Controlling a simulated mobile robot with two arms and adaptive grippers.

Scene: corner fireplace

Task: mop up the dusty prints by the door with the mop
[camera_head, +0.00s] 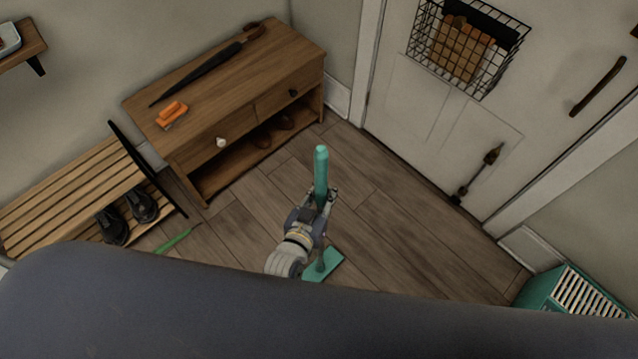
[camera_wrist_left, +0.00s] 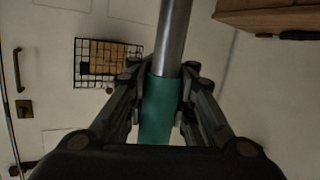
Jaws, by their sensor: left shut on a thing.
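The mop has a teal grip (camera_head: 321,172) standing up through my left gripper (camera_head: 319,196) and a flat teal head (camera_head: 325,266) low by the floor. I cannot tell whether the head touches the floor. My left gripper is shut on the mop's handle. In the left wrist view, its fingers (camera_wrist_left: 160,82) stand either side of the teal sleeve (camera_wrist_left: 157,112), with a grey metal pole (camera_wrist_left: 173,35) beyond. The white door (camera_head: 440,75) is at the upper right. I cannot make out dusty prints on the wood floor (camera_head: 400,235). My right gripper is not in view.
A wooden cabinet (camera_head: 285,60) holds an umbrella (camera_head: 205,72) and an orange item (camera_head: 171,114). A slatted bench (camera_head: 60,205) with dark shoes (camera_head: 114,225) is left. A green strip (camera_head: 175,240) lies nearby. A teal slatted container (camera_head: 540,290) stands lower right. Floor before the door is clear.

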